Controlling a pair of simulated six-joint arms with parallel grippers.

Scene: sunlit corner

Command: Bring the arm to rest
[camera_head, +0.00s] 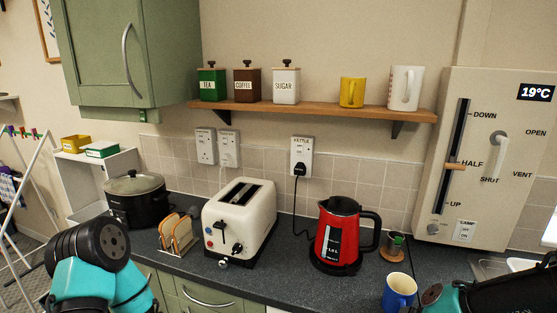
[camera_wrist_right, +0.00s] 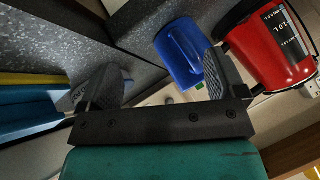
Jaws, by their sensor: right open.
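My right gripper (camera_wrist_right: 158,78) is open in the right wrist view, with its two grey pads well apart and nothing held between them. In that view the blue mug (camera_wrist_right: 180,52) shows beyond the gripper, close to the right-hand pad; I cannot tell whether they touch. In the head view my right arm (camera_head: 500,294) comes in at the lower right, beside the blue mug (camera_head: 398,291) on the dark counter. My left arm (camera_head: 95,275) is folded at the lower left, and its gripper is not visible.
The red kettle (camera_head: 336,236) stands behind the mug, and also shows in the wrist view (camera_wrist_right: 268,45). A white toaster (camera_head: 237,222), toast rack (camera_head: 176,236) and black slow cooker (camera_head: 136,201) line the counter (camera_head: 300,285). A shelf (camera_head: 320,109) with canisters and mugs hangs above.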

